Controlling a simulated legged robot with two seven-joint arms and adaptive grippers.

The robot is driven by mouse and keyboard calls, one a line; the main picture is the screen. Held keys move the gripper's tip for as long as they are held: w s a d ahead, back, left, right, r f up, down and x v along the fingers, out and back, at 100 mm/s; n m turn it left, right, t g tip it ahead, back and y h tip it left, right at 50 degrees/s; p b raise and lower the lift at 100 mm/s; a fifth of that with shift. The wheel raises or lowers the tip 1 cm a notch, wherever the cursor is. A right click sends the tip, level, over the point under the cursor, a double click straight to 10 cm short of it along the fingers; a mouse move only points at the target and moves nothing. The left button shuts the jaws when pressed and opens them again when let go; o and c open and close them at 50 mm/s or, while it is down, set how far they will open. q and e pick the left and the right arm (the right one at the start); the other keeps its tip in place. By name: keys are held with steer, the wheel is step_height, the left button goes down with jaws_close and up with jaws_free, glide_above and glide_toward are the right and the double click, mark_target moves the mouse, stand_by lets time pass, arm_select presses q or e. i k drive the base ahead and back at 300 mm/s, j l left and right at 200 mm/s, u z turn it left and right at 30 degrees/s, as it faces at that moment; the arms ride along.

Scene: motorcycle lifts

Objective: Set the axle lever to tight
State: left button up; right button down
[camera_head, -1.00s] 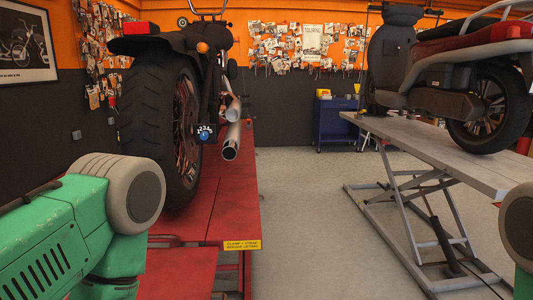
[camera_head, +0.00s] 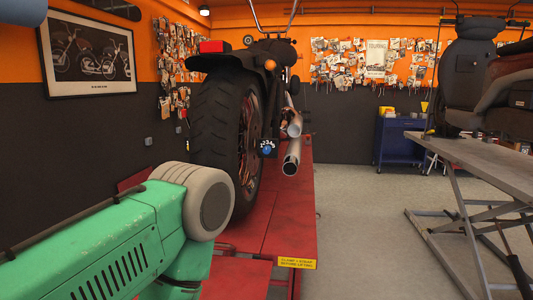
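A motorcycle with a wide black rear tyre (camera_head: 216,135) stands on a red lift (camera_head: 292,215) left of centre. Near its rear axle is a small dark plate with white digits and a blue round part (camera_head: 267,150). I cannot make out a separate axle lever or its setting. My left arm, green with a grey joint, comes in from the lower left in front of the lift. Its gripper is out of the picture. My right gripper is not in view.
A yellow label (camera_head: 297,262) marks the red lift's near edge. A second grey lift (camera_head: 480,165) with another motorcycle stands at the right. A blue cabinet (camera_head: 400,138) is at the back. Grey floor (camera_head: 360,225) between the lifts is clear.

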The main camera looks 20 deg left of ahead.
mark_target(184, 112)
steer(key=j+u, duration=0.1)
steer(key=j, duration=0.45)
steer(key=j+u, duration=0.1)
steer(key=j, duration=0.4)
steer(key=i+j+u, duration=0.1)
steer(key=j, duration=0.4)
steer(key=i+j+u, duration=0.1)
steer(key=j, duration=0.45)
steer(key=j+u, duration=0.1)
steer(key=j, duration=0.75)
steer(key=i+j+z, duration=0.1)
steer(key=j, duration=0.35)
steer(key=i+j+z, duration=0.1)
steer(key=j, duration=0.4)
steer(key=i+j+z, duration=0.1)
steer(key=j, duration=0.4)
steer(key=i+j+z, duration=0.1)
steer(key=j, duration=0.4)
steer(key=i+j+z, duration=0.15)
steer(key=i+j, duration=0.2)
steer(key=i, duration=0.25)
steer(key=i+j+z, duration=0.1)
steer(key=i+j, duration=0.35)
steer(key=i, duration=0.15)
